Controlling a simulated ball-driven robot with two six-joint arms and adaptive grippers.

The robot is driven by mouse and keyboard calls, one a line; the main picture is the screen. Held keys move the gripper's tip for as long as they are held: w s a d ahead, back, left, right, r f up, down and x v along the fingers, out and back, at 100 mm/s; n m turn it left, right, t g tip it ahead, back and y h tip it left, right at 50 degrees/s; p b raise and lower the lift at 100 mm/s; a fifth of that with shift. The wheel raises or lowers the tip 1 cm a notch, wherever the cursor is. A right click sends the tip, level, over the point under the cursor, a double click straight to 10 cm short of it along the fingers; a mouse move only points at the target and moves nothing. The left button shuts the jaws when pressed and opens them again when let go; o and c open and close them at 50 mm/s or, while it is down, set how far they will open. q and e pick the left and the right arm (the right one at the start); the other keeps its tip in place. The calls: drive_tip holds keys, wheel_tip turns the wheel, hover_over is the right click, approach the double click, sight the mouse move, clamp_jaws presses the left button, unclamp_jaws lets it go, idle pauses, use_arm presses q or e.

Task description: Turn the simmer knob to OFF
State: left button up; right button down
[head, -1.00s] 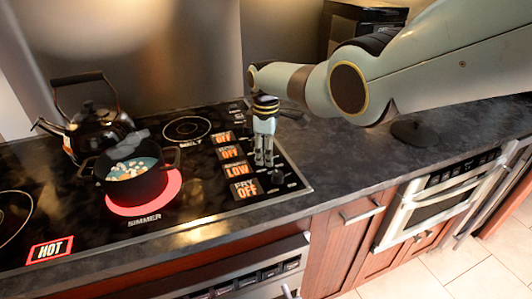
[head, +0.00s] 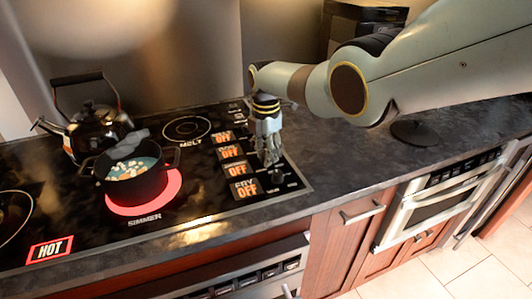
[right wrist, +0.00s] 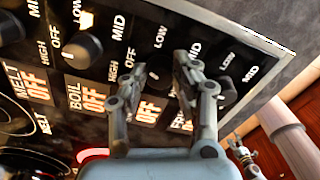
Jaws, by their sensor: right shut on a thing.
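My right gripper (head: 267,158) reaches down over the knob column at the right side of the stovetop. In the right wrist view, the right gripper (right wrist: 158,80) has its fingers on both sides of the simmer knob (right wrist: 158,74), shut on it. The fingers partly hide the knob. The third display (head: 236,169) in the column beside the knobs reads OFF; its upper word is too small to read. The simmer burner (head: 120,208) glows red under a dark pot (head: 135,188) with pale pieces in it.
The fry knob (head: 277,176) is close in front of the gripper. The other displays read OFF. A black kettle (head: 97,125) stands at the back left, and a HOT sign (head: 50,248) glows at front left. Counter (head: 345,165) right of the stovetop is mostly clear.

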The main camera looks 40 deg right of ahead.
drive_tip(key=n, duration=0.4)
drive_tip(key=shift+n, duration=0.3)
idle(0.3)
drive_tip(key=c, duration=1)
unclamp_jaws()
wheel_tip(320, 180, up, 12)
